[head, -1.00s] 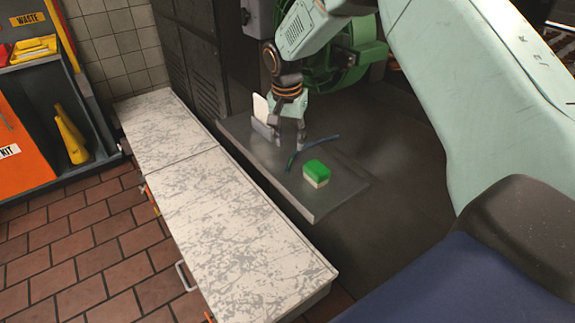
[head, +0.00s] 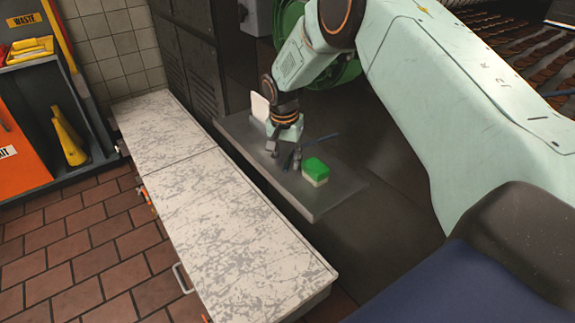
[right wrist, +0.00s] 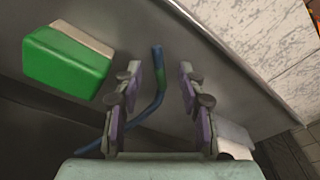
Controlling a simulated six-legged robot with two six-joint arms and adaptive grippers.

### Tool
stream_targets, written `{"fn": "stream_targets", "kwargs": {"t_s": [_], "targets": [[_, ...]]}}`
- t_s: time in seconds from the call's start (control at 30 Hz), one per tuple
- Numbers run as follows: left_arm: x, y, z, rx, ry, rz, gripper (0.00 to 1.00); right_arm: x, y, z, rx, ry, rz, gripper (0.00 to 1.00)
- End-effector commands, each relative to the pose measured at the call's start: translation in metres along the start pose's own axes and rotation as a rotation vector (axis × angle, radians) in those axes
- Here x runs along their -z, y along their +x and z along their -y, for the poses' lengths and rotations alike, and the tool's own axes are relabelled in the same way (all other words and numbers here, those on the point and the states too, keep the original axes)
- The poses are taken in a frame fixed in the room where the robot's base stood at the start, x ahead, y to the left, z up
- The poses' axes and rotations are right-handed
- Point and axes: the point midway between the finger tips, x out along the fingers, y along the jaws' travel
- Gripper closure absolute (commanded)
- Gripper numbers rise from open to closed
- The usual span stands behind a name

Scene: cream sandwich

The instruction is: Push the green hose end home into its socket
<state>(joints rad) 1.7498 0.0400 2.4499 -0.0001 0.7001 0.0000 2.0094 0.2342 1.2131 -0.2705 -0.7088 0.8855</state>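A thin blue hose (right wrist: 157,58) with a greenish stretch lies bent on the grey shelf (right wrist: 205,60). In the head view it shows as a dark blue strip (head: 329,137), partly hidden by my gripper. My right gripper (head: 285,157) points down close over the shelf. In the right wrist view its fingers (right wrist: 158,78) are apart, with the hose passing between them and a gap on both sides. The hose is not visibly clamped. I cannot make out the socket. My left gripper is out of view.
A green-and-cream block (head: 316,171) lies on the shelf right beside my right gripper. A white upright plate (head: 260,106) stands behind the gripper. A scratched white counter (head: 215,210) runs along the left of the shelf. The shelf's front end is bare.

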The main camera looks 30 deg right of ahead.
Motion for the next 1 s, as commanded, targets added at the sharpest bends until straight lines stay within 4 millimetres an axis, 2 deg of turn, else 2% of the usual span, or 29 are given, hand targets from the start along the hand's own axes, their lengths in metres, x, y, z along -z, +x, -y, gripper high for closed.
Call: {"fn": "stream_targets", "kwargs": {"t_s": [0.07, 0.43, 0.8, 1.0], "targets": [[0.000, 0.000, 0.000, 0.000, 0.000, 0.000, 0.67, 0.000, 0.000, 0.000, 0.000, 0.000, 0.000, 0.68], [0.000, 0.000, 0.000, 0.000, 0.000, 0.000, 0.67, 0.000, 0.000, 0.000, -0.001, 0.000, 0.000, 0.99], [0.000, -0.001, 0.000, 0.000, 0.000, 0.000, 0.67, 0.000, -0.002, 0.000, -0.001, -0.001, 0.000, 1.00], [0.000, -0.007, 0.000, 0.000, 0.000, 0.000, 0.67, -0.001, -0.017, 0.003, 0.001, 0.000, -0.001, 1.00]]}}
